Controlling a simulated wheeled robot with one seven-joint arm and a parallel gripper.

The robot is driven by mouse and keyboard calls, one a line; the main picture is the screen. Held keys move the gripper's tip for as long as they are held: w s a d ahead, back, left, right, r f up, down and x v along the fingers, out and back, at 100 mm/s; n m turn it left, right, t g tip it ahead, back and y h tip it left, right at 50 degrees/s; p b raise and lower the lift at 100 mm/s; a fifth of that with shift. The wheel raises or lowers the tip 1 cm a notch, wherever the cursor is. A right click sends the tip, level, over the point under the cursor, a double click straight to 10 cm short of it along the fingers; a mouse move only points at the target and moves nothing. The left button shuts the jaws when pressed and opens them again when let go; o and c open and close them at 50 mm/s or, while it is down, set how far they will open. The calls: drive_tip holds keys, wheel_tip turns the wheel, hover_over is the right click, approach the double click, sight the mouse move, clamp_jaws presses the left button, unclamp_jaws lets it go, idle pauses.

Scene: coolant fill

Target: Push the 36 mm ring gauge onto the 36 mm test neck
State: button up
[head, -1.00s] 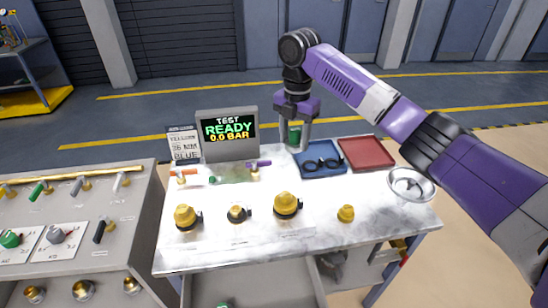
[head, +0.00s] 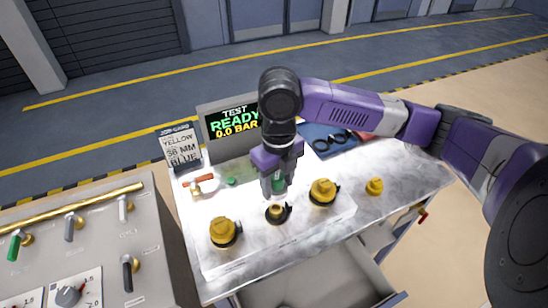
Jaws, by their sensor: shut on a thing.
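The fingers hide most of the piece, so I cannot make out a ring shape or a size mark. A small brass neck (head: 277,213) with a black part beside it is right below the fingertips. I cannot tell whether the held piece touches it. Larger brass necks stand to its left (head: 223,233) and right (head: 323,191). No 36 mm mark is readable on any neck. The job card (head: 181,148) reads yellow, 36 mm, blue.
The test screen (head: 232,121) reads READY, 0.0 BAR. A red-handled valve (head: 198,184) stands at left. A blue tray (head: 318,152) with black rings (head: 333,140) lies behind my arm, beside a partly hidden red tray. Another brass fitting (head: 375,186) is at right. An open drawer (head: 315,275) juts out in front.

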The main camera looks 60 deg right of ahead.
sight(276, 209)
drive_tip(key=shift+a+n, duration=0.3)
drive_tip(key=shift+r, duration=0.1)
drive_tip(key=shift+f+b, duration=0.25)
drive_tip(key=shift+b, duration=0.1)
wheel_tip(276, 209, down, 6)
drive_tip(key=b, duration=0.5)
drive_tip(key=shift+d+r, duration=0.1)
drive_tip(key=shift+r, duration=0.15)
drive_tip(key=shift+b, duration=0.3)
idle(1.5)
drive_tip(key=shift+f+b, duration=0.85)
drive_tip(key=shift+r, duration=0.1)
